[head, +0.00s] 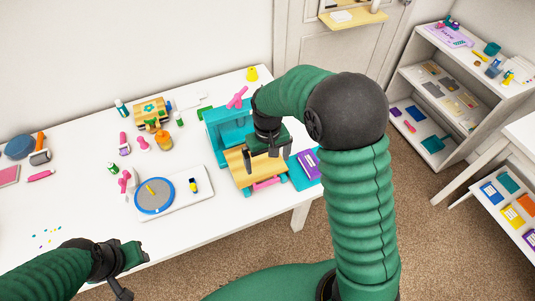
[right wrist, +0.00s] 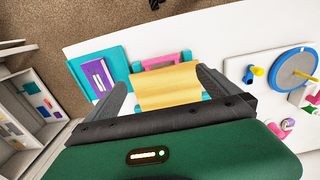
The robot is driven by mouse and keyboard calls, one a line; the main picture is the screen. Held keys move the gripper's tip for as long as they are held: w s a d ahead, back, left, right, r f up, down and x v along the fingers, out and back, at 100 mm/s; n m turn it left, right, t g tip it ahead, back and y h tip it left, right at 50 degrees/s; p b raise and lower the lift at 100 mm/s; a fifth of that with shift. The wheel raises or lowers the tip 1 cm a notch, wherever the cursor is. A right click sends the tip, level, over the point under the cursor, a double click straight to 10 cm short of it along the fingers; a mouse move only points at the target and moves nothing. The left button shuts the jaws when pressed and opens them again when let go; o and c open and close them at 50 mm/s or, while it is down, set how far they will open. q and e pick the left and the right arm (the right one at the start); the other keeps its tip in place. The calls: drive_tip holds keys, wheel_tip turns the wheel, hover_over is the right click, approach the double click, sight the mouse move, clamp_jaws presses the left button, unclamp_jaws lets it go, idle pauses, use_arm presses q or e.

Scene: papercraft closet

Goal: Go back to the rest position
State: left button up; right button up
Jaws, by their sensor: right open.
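My right gripper (head: 269,160) is open above the teal machine-like stand (head: 226,121) with its tan wooden board (head: 238,176). In the right wrist view the fingers (right wrist: 163,80) are spread with nothing gripped, and the tan board (right wrist: 168,88) shows between them. I cannot tell how far above the board they are. My left gripper (head: 133,276) is at the lower left, at the table's front edge. Its fingers look apart, with nothing seen between them.
The white table (head: 90,215) holds a round blue-rimmed turntable (head: 153,196), a purple packet (head: 308,160) on a teal sheet, an orange jar (head: 163,140) and several small tools. White shelves (head: 455,100) stand at the right. Carpet (head: 430,240) is open between the table and shelves.

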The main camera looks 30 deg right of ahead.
wheel_tip(320, 180, up, 3)
drive_tip(key=shift+r, duration=0.15)
idle(0.3)
drive_tip(key=s+a+f+t, duration=0.1)
drive_tip(key=s+a+t, duration=0.1)
drive_tip(key=s, duration=1)
drive_tip(key=shift+s+a+f+n+t, duration=0.2)
drive_tip(key=shift+s+a+n+t, duration=0.1)
drive_tip(key=shift+a, duration=0.15)
drive_tip(key=shift+s, duration=0.1)
